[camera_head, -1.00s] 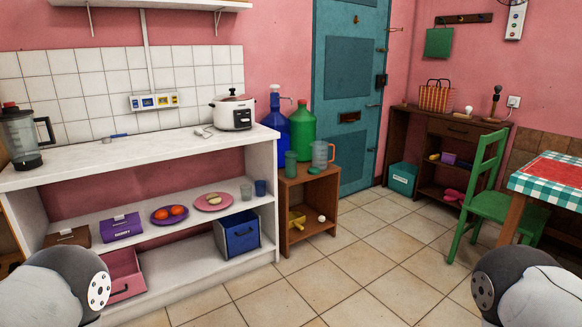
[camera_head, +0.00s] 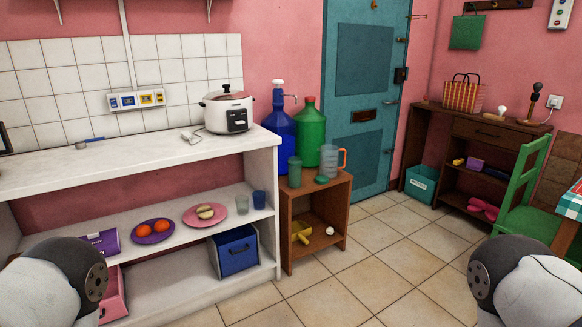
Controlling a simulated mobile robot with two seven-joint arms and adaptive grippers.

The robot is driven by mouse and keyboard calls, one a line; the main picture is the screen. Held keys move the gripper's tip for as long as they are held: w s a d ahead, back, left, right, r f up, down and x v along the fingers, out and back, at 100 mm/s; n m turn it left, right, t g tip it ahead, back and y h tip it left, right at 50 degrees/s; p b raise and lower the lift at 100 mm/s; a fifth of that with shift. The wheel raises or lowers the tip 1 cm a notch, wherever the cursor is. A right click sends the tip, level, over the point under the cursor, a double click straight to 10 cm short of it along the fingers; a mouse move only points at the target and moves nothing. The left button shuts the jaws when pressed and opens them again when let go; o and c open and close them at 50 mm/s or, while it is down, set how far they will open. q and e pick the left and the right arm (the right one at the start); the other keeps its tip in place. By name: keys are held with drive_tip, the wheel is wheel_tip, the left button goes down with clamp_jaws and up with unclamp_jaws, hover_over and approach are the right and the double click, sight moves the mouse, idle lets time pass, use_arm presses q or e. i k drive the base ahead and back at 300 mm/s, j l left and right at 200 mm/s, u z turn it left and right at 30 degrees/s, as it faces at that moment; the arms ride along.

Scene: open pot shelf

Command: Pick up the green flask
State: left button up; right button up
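A slim green flask (camera_head: 294,172) stands upright at the front left of the top of a small wooden cabinet (camera_head: 340,182). A small green lid-like piece (camera_head: 322,179) lies to its right. A large green bottle with a red cap (camera_head: 310,135) stands behind it, beside a blue bottle (camera_head: 280,130) with a pump top. Neither gripper is in view. Only rounded grey and white parts of my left arm (camera_head: 55,283) and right arm (camera_head: 525,283) show at the lower corners, well apart from the flask.
A clear jug with an orange handle (camera_head: 329,160) stands right of the flask. The white shelf unit (camera_head: 262,160) ends just left of the cabinet, with a rice cooker (camera_head: 228,110) on top. Tiled floor (camera_head: 370,265) is free in front. A green chair (camera_head: 525,190) stands at the right.

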sight(295, 173)
drive_tip(key=i+l+u, duration=0.1)
drive_tip(key=i+l, duration=0.3)
drive_tip(key=i, duration=0.4)
drive_tip(key=i+l+u, duration=0.15)
drive_tip(key=i+l, duration=0.3)
drive_tip(key=i, duration=0.35)
drive_tip(key=i+l+u, duration=0.1)
drive_tip(key=i+l, duration=0.4)
drive_tip(key=i, duration=0.25)
drive_tip(key=i+l+u, duration=0.1)
drive_tip(key=i+l, duration=0.5)
drive_tip(key=i, duration=0.15)
drive_tip(key=i+l+u, duration=0.15)
drive_tip(key=z, duration=0.1)
